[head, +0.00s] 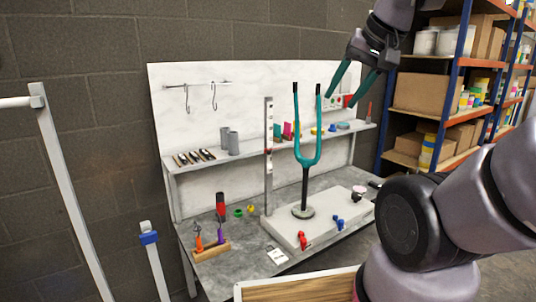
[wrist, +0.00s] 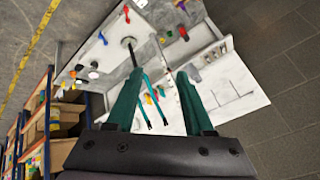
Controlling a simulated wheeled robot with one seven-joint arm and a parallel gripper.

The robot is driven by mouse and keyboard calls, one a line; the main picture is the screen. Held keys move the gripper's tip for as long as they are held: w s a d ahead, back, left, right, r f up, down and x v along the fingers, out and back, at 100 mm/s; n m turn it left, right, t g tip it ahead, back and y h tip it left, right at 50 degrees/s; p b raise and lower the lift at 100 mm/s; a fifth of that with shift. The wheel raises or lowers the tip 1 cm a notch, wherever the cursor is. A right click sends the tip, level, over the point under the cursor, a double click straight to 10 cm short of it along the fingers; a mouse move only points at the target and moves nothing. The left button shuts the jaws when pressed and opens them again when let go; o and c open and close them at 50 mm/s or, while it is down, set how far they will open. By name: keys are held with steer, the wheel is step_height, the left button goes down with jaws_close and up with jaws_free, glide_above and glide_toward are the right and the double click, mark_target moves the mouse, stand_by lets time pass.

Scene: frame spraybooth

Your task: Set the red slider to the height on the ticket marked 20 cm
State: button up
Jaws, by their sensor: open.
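A tall pale upright rail (head: 268,185) with small dark and reddish marks stands at the back left of a white base plate. I cannot clearly make out the red slider on it at this size. A white ticket (head: 277,256) lies at the bench's front edge; its writing is too small to read. A teal fork (head: 301,148) with black tips stands upright on the plate, right of the rail. My gripper (head: 346,98) is open and empty, high up right of the fork's tips and apart from the rail. In the wrist view its teal fingers (wrist: 159,76) are spread, with the bench beyond.
The base plate (head: 338,207) holds red (head: 303,240) and blue (head: 338,222) clamps. A red-and-black bottle (head: 220,206) and a wooden tool block (head: 211,250) stand left. A back shelf (head: 255,148) carries small items. Storage shelves (head: 437,117) stand right. Air left of the rail looks free.

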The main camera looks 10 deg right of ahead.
steer(key=w+a+f+m+g+y, duration=0.5)
steer(key=w+a+y, duration=0.3)
steer(key=w+a, duration=0.4)
steer(key=w+a+f+m+t+y, duration=0.1)
steer(key=w+f+m+y, duration=0.15)
steer(key=w, duration=0.35)
steer(key=w+a+f+m+t+y, duration=0.1)
steer(key=w+a+f+m+y, duration=0.1)
steer(key=w+m, duration=0.35)
steer(key=w+d+f+m+t, duration=0.2)
steer(key=w+f+t, duration=0.25)
steer(key=w, duration=0.35)
steer(key=m+t+h, duration=0.7)
steer(key=m+t, duration=0.1)
steer(key=m, duration=0.4)
glide_toward(270, 152)
steer(key=x, duration=0.8)
jaws_close()
